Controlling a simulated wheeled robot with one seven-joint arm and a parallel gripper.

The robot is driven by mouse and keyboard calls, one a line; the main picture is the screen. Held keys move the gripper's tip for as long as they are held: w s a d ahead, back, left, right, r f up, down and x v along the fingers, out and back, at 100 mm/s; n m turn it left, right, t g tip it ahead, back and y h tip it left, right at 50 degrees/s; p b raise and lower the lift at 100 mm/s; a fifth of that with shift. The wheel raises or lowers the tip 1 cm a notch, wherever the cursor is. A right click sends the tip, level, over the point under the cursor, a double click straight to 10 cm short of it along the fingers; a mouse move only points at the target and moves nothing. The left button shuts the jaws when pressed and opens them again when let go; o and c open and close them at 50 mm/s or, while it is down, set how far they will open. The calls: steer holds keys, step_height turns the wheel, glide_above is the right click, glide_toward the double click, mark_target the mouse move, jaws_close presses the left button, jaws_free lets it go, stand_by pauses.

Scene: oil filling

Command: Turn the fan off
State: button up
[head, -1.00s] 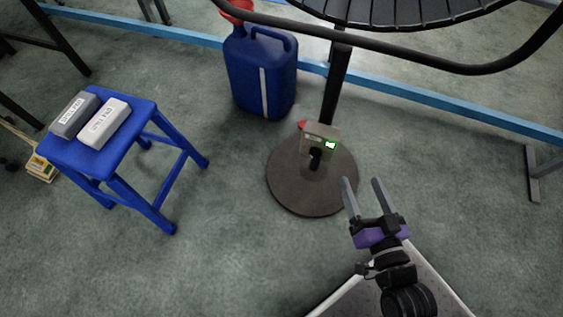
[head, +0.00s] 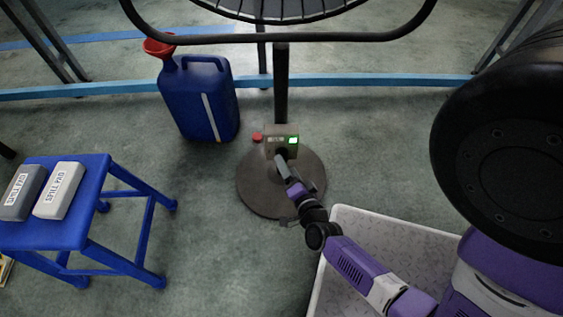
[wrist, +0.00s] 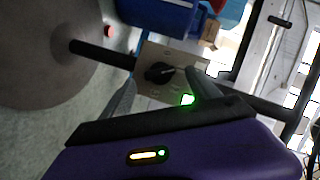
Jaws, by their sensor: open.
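The fan's control box (head: 272,146) is a small beige box low on the black pole (head: 281,95), above the round dark base (head: 255,190). It has a lit green indicator (head: 293,140) on its right and a red part (head: 257,137) at its left. In the wrist view the box's face (wrist: 177,60) carries a black knob (wrist: 158,73) with a pointer line, and the green light (wrist: 187,99). My gripper (head: 282,165) is right in front of the box. In the wrist view its open fingers (wrist: 161,80) lie on either side of the knob. I cannot tell whether they touch it.
A blue jerrycan (head: 196,105) with a red funnel (head: 158,47) stands behind left. A blue stool (head: 92,210) at left holds a grey box (head: 22,190) and a white spill pad box (head: 59,190). The fan's guard frame (head: 330,36) spans above. Floor between stool and fan is clear.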

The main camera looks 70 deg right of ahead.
steer(key=shift+b+x, duration=0.4)
steer(key=shift+x, duration=1.5)
steer(key=shift+s, duration=0.1)
steer(key=c, duration=1.4)
steer(key=shift+o, duration=0.2)
steer(key=shift+r+p, duration=0.1)
steer(key=shift+p, duration=0.2)
